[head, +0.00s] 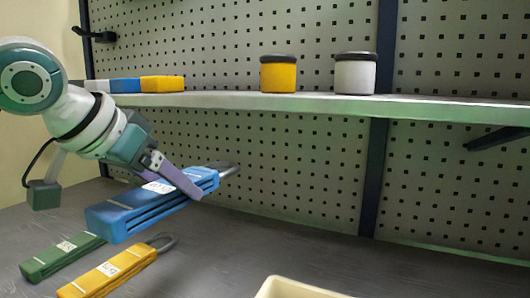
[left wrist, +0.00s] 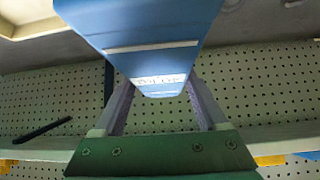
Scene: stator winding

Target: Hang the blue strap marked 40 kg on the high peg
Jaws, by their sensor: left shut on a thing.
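The blue strap (head: 140,213) is a folded bundle with white label patches and a grey loop at its far right end. It is tilted above the table in the head view. My left gripper (head: 181,184) is shut on it near its far end. In the left wrist view the blue strap (left wrist: 145,25) fills the top centre, between the fingers of my left gripper (left wrist: 158,100); its label print is too small to read. A dark peg (head: 97,36) sticks out at the upper left, above the shelf. Another dark peg (head: 497,138) is at the right, below shelf level. My right gripper is not in view.
A green strap (head: 62,256) and a yellow strap (head: 108,273) lie on the dark table (head: 250,245). The shelf (head: 225,99) bears a yellow can (head: 278,76), a white can (head: 355,76) and coloured blocks (head: 160,84). A pale bin (head: 290,286) stands at the front.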

